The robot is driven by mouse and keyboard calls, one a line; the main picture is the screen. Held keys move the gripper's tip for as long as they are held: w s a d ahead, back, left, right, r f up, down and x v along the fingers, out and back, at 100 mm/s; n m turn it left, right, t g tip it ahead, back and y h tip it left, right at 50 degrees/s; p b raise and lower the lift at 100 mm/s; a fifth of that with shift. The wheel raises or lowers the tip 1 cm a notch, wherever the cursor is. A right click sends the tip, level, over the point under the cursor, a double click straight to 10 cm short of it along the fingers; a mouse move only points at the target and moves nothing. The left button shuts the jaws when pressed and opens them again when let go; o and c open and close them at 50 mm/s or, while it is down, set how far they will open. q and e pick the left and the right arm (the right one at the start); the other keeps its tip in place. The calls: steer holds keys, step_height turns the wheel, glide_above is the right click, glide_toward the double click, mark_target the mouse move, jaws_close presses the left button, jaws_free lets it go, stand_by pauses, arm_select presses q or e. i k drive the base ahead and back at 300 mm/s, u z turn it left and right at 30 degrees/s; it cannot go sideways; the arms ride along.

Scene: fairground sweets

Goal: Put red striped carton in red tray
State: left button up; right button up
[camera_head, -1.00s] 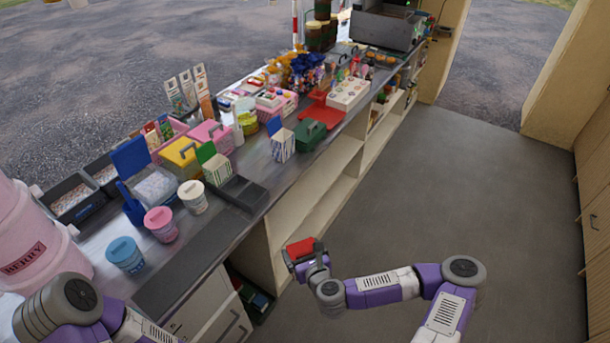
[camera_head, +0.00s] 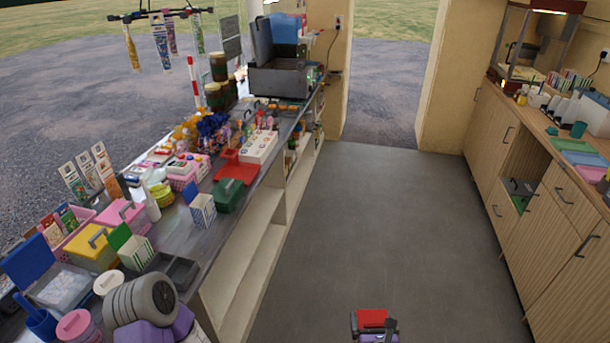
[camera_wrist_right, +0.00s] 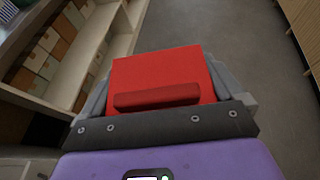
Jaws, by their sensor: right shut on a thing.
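My right gripper (camera_head: 374,326) is low at the bottom of the head view, over the floor and away from both counters. It is shut on a red thing, taken as the carton (camera_head: 371,317). In the right wrist view the carton (camera_wrist_right: 160,72) shows a plain red face between the grey fingers; no stripes are visible. My left gripper is out of view; only part of my left arm shows.
The left counter (camera_head: 180,235) is crowded with tubs, boxes, striped cartons (camera_head: 202,210) and a flat red item (camera_head: 237,168). The right wooden counter (camera_head: 540,120) carries cups, a jar and white containers. The grey floor (camera_head: 350,230) between them is clear.

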mark_target(242, 177)
steer(key=z, duration=0.6)
steer(key=i, duration=3.15)
steer(key=u, duration=1.75)
